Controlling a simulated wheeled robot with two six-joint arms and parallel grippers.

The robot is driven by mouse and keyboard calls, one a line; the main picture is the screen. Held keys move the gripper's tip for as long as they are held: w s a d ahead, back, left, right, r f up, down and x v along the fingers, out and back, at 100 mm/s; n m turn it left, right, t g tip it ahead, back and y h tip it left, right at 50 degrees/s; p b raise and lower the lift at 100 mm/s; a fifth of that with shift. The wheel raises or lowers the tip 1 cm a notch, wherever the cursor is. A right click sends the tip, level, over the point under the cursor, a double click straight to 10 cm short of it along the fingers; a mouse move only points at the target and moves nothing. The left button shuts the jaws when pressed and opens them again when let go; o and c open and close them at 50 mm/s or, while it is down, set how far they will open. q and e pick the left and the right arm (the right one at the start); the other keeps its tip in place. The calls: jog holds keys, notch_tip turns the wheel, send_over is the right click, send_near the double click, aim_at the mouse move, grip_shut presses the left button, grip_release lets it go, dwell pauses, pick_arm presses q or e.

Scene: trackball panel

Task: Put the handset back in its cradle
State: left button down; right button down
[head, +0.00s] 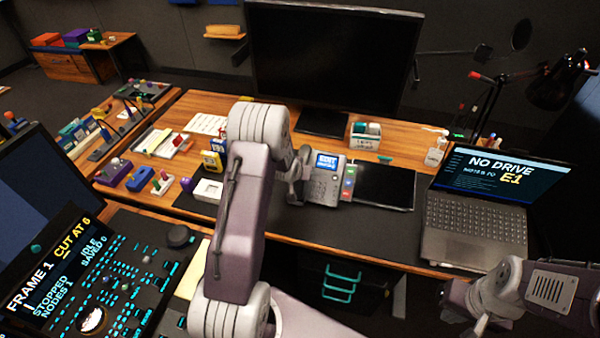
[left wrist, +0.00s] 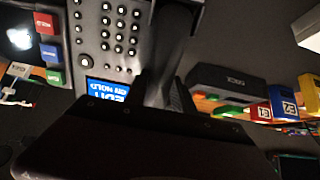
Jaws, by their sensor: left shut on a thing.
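The desk phone (head: 325,182) stands on the dark desk mat, with a lit blue screen and a keypad. In the left wrist view the phone (left wrist: 112,35) shows upside down. The dark handset (left wrist: 176,28) lies along the keypad's side, where the cradle belongs. My left gripper (left wrist: 160,92) is shut on the handset; it also shows in the head view (head: 298,184), at the phone's left edge. The cradle is hidden behind handset and gripper, so I cannot tell whether the handset touches it. My right gripper (head: 468,308) is empty, low at the right, away from the phone; its jaw gap is unclear.
A strip of coloured buttons (head: 348,180) and a black tablet (head: 384,187) lie right of the phone. A monitor (head: 330,55) stands behind, a laptop (head: 475,215) at the right. Small boxes and a white tray (head: 208,190) are at the left. The mat's front is clear.

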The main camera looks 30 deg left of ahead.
dwell(0.3)
pick_arm(q)
jog(key=c, duration=1)
grip_release()
jog(key=shift+o, duration=0.2)
jog(key=v, duration=0.9)
